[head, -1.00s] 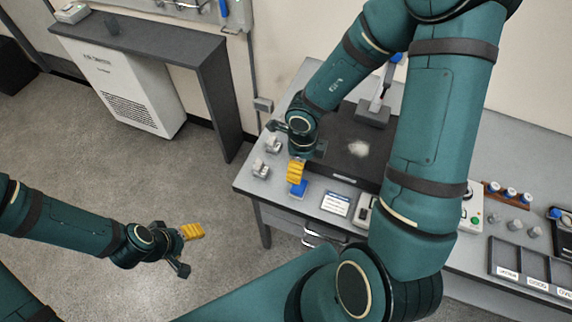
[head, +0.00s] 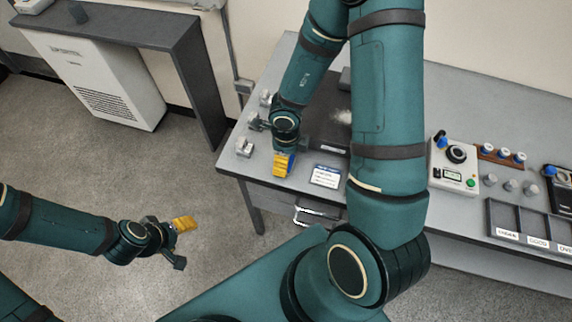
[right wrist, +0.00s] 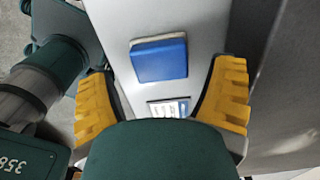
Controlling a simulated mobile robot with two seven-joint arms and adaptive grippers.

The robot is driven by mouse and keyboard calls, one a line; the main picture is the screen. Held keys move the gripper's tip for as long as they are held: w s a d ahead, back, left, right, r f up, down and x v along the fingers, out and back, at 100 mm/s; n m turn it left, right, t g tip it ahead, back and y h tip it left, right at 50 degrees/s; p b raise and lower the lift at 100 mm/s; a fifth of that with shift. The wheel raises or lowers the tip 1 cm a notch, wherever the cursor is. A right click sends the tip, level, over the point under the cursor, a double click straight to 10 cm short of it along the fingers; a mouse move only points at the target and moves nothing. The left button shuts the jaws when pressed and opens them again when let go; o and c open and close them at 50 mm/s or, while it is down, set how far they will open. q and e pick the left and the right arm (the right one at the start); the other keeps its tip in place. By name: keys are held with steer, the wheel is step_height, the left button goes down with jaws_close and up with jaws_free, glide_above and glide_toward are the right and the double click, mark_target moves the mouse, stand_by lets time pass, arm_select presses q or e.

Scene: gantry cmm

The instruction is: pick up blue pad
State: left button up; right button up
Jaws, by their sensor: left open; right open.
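The blue pad (right wrist: 159,59) lies flat on the grey bench, a blue block with a pale edge along its top. In the head view the blue pad (head: 291,164) is mostly hidden behind the yellow fingers of my right gripper (head: 282,164). In the right wrist view my right gripper (right wrist: 162,85) is open, with its yellow fingers wide apart and the pad between and beyond them, apart from both. My left gripper (head: 185,243) is open and empty over the floor, left of the bench.
A printed card (head: 325,176) lies beside the pad, and small grey metal parts (head: 244,147) stand at the bench's left edge. A dark plate (head: 335,132) lies behind. A control box (head: 454,167) and a sorting tray (head: 490,217) are further right.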

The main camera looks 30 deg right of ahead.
step_height(320, 180, down, 3)
steer(key=shift+b, duration=0.6)
arm_select(q)
step_height(320, 180, down, 2)
arm_select(e)
steer(key=c, duration=1.1)
step_height(320, 180, up, 10)
steer(key=p, duration=0.5)
steer(key=shift+p, duration=0.4)
arm_select(q)
step_height(320, 180, up, 6)
steer(key=shift+r, duration=0.2)
steer(key=shift+a, duration=0.1)
arm_select(e)
steer(key=o, duration=0.5)
steer(key=c, duration=0.3)
